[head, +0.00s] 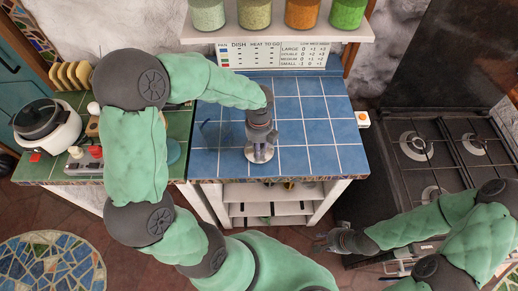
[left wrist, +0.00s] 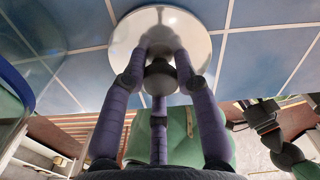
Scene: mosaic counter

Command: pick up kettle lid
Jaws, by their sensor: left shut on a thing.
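The kettle lid (left wrist: 196,27) is a pale, shiny disc with a dark round knob (left wrist: 161,77). In the head view the lid (head: 260,155) shows below my left gripper (head: 259,145), over the blue tiled counter. My left gripper (left wrist: 162,65) has its purple-grey fingers closed around the knob. I cannot tell whether the lid touches the tiles. My right gripper (head: 326,240) is empty, with its fingers apart, low in front of the counter and far from the lid.
A rice cooker (head: 46,125) is on the green tiles at left. A stove (head: 440,150) is at right. The right side of the blue counter (head: 325,130) is clear.

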